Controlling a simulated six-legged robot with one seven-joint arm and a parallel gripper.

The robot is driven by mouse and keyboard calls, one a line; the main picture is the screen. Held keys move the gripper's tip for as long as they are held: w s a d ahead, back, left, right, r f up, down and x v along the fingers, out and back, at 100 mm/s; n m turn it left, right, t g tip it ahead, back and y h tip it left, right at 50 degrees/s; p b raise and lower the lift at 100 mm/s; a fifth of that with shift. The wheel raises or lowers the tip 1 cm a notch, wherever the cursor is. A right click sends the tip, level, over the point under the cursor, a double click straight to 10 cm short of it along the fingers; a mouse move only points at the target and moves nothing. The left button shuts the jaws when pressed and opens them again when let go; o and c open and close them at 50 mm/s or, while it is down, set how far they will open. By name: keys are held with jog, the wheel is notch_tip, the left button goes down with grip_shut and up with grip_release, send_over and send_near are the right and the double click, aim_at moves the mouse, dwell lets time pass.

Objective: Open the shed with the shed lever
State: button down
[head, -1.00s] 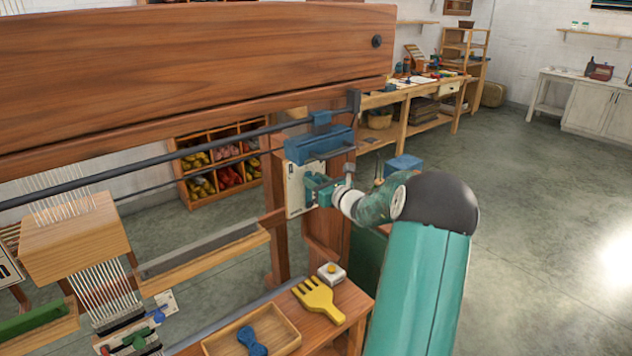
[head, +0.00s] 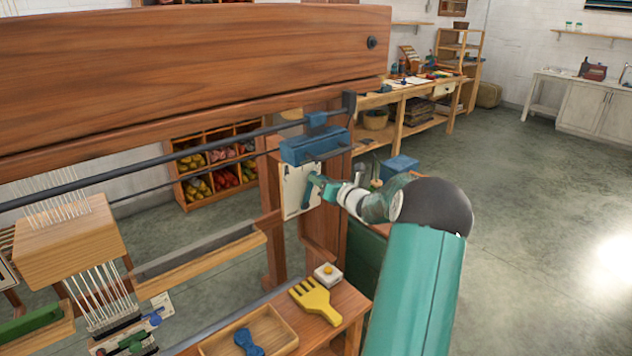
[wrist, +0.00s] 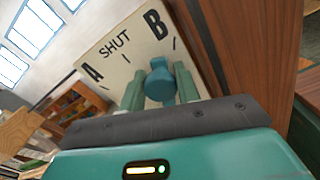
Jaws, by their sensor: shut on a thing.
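The shed lever's plate (wrist: 112,54) is cream, lettered A, SHUT and B, with short tick marks. It is fixed to the loom's wooden post and also shows in the head view (head: 290,188). The shed lever (wrist: 158,80) has a teal-blue rounded knob. My gripper (wrist: 160,88) is shut on this knob, with one green finger on each side of it. In the head view my gripper (head: 318,190) is at the plate, small and partly merged with the lever. Which mark the lever points to cannot be told, as its shaft is hidden.
A wide wooden beam (head: 190,75) and a dark bar cross above the plate. A blue block (head: 315,145) sits just above it. Open floor (head: 530,220) lies right.

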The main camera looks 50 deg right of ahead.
jog(key=shift+s+d+f+m, duration=0.1)
jog(key=shift+d+f+m, duration=0.1)
jog(key=shift+d+m, duration=0.3)
jog(key=shift+s+d+f+m, duration=0.1)
jog(key=shift+d+f+m, duration=0.1)
jog(key=shift+d+m, duration=0.25)
jog(key=c, duration=1)
grip_release()
jog(key=shift+c, duration=0.2)
jog(key=shift+w+a, duration=0.1)
jog(key=s+a, duration=0.1)
jog(key=s, duration=1.2)
jog(key=shift+s+a, duration=0.25)
jog(key=shift+s, duration=0.15)
